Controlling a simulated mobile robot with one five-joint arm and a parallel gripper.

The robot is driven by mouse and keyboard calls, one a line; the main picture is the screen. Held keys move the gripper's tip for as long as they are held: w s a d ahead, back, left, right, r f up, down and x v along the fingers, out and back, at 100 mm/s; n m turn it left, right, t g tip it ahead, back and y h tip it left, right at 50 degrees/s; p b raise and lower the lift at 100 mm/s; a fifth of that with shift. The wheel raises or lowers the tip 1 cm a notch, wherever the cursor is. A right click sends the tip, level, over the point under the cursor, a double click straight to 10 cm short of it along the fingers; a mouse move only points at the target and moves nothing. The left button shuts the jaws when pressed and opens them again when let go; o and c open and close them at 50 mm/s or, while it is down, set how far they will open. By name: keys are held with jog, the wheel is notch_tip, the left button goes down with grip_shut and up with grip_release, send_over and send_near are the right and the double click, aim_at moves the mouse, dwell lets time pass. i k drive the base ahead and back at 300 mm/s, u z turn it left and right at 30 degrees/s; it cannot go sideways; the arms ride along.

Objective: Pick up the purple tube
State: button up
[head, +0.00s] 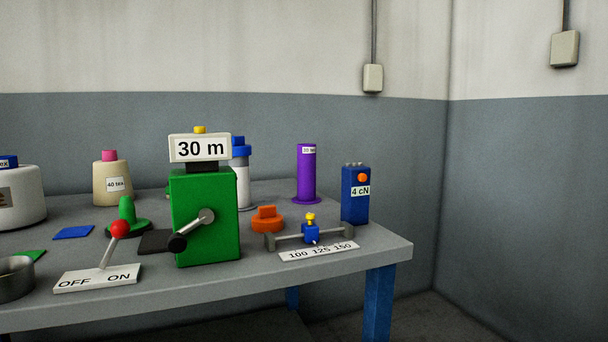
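The purple tube (307,172) stands upright near the back right of the grey table. It has a flared purple base and a small white label near its top, too small to read fully. Nothing in front of it hides it. My gripper is not in the head view.
The grey table (340,268) has a green box (206,220) marked "30 m" with a crank, left of the tube. A blue box (356,195) marked "4 cN" stands right of it. An orange piece (267,218) and a slider with a scale (318,251) lie in front.

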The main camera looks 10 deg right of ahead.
aim_at(306, 152)
jog(key=i, duration=0.7)
jog(key=u, duration=4.55)
jog(key=i, duration=0.1)
jog(key=u, duration=3.95)
jog(key=i, duration=0.1)
jog(key=u, duration=3.45)
